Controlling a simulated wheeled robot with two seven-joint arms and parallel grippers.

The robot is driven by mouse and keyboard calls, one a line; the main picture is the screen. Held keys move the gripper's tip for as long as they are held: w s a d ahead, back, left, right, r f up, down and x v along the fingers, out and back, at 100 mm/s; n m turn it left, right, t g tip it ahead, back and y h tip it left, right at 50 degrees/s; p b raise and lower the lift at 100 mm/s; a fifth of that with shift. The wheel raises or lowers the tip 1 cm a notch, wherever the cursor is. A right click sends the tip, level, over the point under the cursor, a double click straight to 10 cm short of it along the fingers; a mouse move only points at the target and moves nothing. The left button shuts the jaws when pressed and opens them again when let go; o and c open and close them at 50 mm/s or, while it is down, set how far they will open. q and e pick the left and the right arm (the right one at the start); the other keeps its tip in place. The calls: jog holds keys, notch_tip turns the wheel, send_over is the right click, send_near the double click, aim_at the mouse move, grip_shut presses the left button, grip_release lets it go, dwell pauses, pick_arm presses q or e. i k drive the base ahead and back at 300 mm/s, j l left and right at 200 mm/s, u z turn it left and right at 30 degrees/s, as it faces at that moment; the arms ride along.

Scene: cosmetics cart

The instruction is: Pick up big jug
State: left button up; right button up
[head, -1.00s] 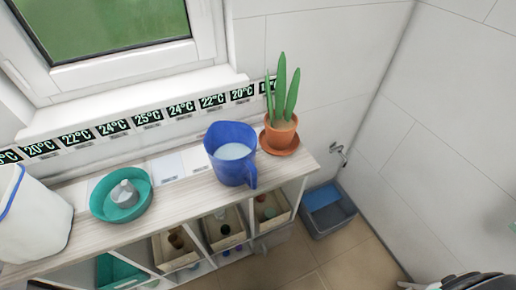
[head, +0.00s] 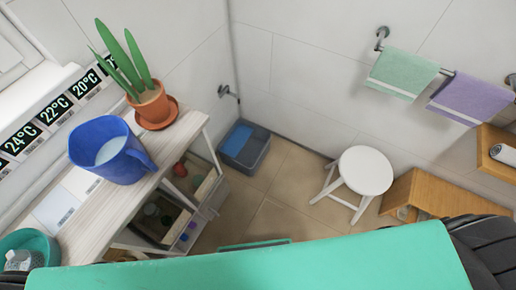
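The big blue jug (head: 108,151) stands upright on the wooden shelf top at the left in the head view. Its handle points right and its inside looks pale. Neither gripper shows in the view. A large green surface (head: 255,262) fills the bottom edge, with black parts at both its ends; what it belongs to I cannot tell.
A potted plant (head: 151,100) on a saucer stands behind the jug, near the shelf's corner. A green bowl (head: 40,244) is at the lower left. A grey-blue bin (head: 244,147) and a white stool (head: 366,171) stand on the floor. Towels (head: 403,72) hang at the right.

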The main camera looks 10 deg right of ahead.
aim_at(105, 147)
jog(key=j+u, duration=0.4)
jog(key=k+j+u, duration=0.1)
jog(key=j+u, duration=0.3)
jog(key=k+l+u, duration=0.2)
jog(key=u, duration=0.25)
jog(key=k, duration=0.1)
